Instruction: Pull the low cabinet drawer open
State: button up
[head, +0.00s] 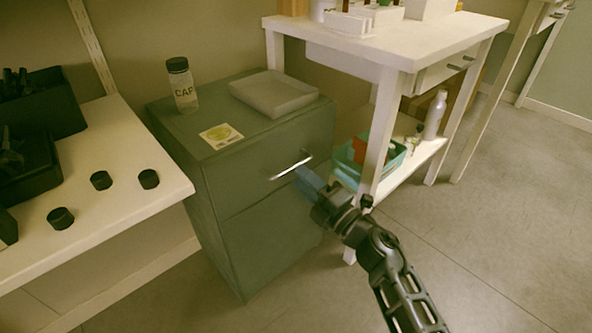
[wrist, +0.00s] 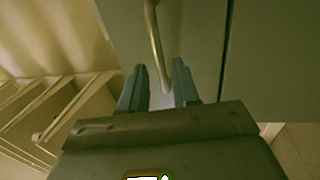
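The low grey-green cabinet (head: 225,255) stands between two white tables. Its upper drawer front (head: 237,190) is flush with the cabinet, so the drawer looks closed. A silver bar handle (head: 290,165) crosses this drawer front. My gripper (head: 306,179) is at the right part of the handle. In the wrist view, my gripper (wrist: 160,82) is open, with its two blue-grey fingers on either side of the handle (wrist: 155,45) near one end. Gaps show between the fingers and the bar. The drawer front (wrist: 195,35) fills the upper middle of the wrist view.
On the cabinet top are a capped bottle (head: 182,85), a grey tray (head: 273,92) and a label card (head: 221,136). A white table leg (head: 381,135) stands close to the right of my gripper. The floor (head: 480,240) at the right front is clear.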

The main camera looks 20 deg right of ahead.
aim_at(291, 167)
jog(key=shift+b+x, duration=0.45)
jog(key=shift+x, duration=1.9)
jog(key=shift+a, duration=0.1)
grip_shut()
